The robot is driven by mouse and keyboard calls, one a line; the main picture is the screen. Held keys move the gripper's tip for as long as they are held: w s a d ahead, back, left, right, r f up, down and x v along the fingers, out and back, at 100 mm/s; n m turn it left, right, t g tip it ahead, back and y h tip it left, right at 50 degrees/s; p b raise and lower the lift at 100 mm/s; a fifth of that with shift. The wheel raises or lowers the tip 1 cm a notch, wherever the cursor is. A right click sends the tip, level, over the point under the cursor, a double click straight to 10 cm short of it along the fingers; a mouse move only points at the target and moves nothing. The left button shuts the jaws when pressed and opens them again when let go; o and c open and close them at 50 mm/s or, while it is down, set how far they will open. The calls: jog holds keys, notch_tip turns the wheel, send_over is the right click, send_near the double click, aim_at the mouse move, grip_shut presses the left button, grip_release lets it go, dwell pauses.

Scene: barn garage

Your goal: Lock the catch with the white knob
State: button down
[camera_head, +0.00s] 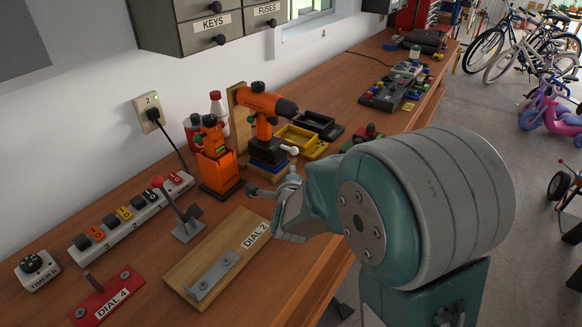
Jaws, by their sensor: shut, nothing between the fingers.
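A small white knob (290,150) sticks out to the right from the dark block under the orange drill (263,103). The catch it belongs to is too small to make out, and I cannot tell whether it is locked. My gripper (262,191) is shut and empty, just in front of and below the knob in the picture, apart from it. It hovers over the bench near the far end of the DIAL 2 board. My teal and grey arm hides part of the bench to the right.
An orange battery charger (216,160) stands left of the drill. A lever with a red ball (158,182) and the wooden DIAL 2 board (210,262) lie nearer. A yellow tray (300,141) sits behind the knob. A power strip (130,213) runs along the wall.

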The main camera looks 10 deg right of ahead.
jog(key=v, duration=0.5)
jog(key=shift+a, duration=0.2)
jog(key=s+d+r+n+g+y, duration=0.1)
jog(key=s+r+n+g, duration=0.1)
jog(key=s+n, duration=0.4)
jog(key=s+d+r+n+g+y, duration=0.1)
jog(key=s+n+g, duration=0.3)
jog(key=s+n, duration=0.3)
jog(key=s+d+r+n+g+y, duration=0.1)
jog(key=s+d+r+n+g, duration=0.1)
jog(key=s+n, duration=0.5)
jog(key=s+g, duration=0.1)
jog(key=s, duration=0.4)
jog(key=shift+s+r+g, duration=0.35)
jog(key=shift+s+g, duration=0.05)
jog(key=shift+w, duration=0.1)
